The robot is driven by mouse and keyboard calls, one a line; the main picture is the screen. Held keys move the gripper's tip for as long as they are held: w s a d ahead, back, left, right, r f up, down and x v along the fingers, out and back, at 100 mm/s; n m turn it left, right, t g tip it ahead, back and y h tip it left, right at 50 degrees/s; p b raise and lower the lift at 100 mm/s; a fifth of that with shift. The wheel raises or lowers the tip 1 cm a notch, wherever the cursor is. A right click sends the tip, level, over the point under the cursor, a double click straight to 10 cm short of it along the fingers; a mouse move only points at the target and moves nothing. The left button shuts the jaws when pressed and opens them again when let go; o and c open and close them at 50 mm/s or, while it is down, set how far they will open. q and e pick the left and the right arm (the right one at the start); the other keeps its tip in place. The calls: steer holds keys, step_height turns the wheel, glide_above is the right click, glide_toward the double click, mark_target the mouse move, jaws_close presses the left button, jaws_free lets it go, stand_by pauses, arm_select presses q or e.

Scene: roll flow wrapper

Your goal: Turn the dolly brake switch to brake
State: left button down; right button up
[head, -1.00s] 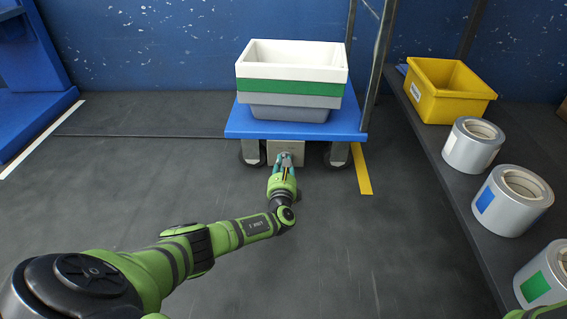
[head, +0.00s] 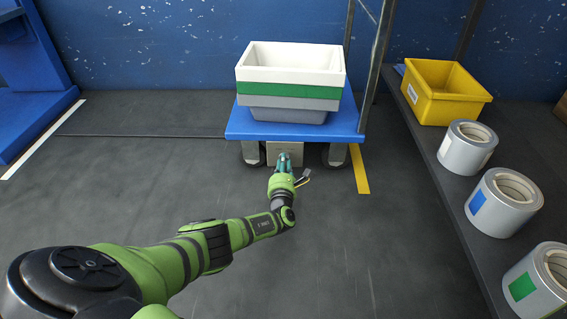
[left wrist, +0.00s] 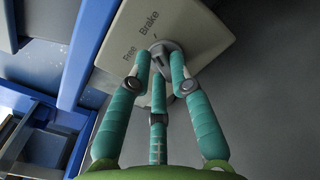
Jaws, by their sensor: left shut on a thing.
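The dolly (head: 239,124) has a blue deck and stands against the back wall. Its grey brake box (head: 297,152) hangs under the front edge between the wheels. In the left wrist view the box's pale plate (left wrist: 201,32) reads "Free" and "Brake". The round grey brake switch (left wrist: 166,47) sits on it, partly hidden by my fingers, so I cannot tell which label it points to. My left gripper (head: 284,158) is shut on the switch, and its teal fingers also show in the left wrist view (left wrist: 160,67). My right gripper is not in view.
Stacked white, green and grey crates (head: 290,92) stand on the dolly. A yellow bin (head: 430,107) and several silver rolls (head: 504,202) sit on a dark shelf at right. The floor (head: 150,180) around my left arm is clear.

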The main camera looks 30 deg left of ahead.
arm_select(q)
steer(key=shift+m, duration=0.5)
steer(key=c, duration=1.1)
jaws_free()
steer(key=v, duration=1.2)
steer(key=shift+f, duration=0.1)
steer(key=shift+d, duration=0.1)
